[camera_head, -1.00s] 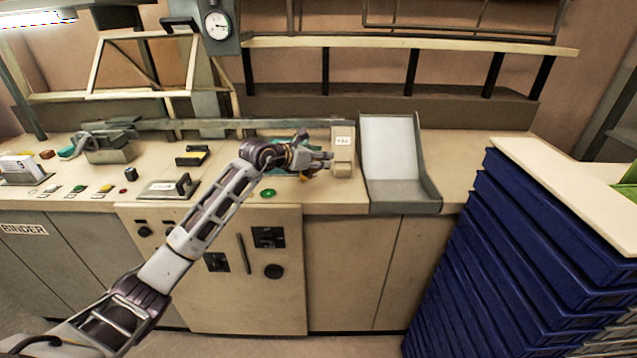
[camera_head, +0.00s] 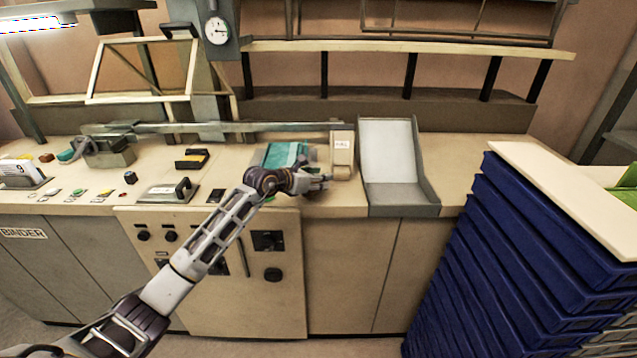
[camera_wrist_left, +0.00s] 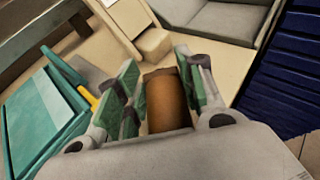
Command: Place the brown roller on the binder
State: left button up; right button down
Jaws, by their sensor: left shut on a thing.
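The brown roller (camera_wrist_left: 166,101) shows in the left wrist view between the two green-padded fingers of my left gripper (camera_wrist_left: 158,92). The gripper is shut on it. In the head view my left gripper (camera_head: 322,181) is over the front part of the binder counter (camera_head: 345,200), left of the grey tray; the roller is too small to make out there. The binder's cabinet front (camera_head: 25,233) carries a "BINDER" label at the left. My right gripper is in neither view.
A teal pad (camera_head: 284,154) lies behind the gripper, with a labelled beige block (camera_head: 342,150) to its right. A grey tray (camera_head: 405,202) stands further right. Stacked blue crates (camera_head: 500,235) rise at the right. A metal bar (camera_head: 240,127) spans the counter's back.

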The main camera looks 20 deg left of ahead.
pick_arm(q)
jog(key=shift+f, duration=0.7)
jog(key=shift+f, duration=0.15)
jog(key=o, duration=1.1)
jog(key=shift+f, duration=0.1)
jog(key=shift+o, duration=0.2)
jog(key=shift+r, duration=0.2)
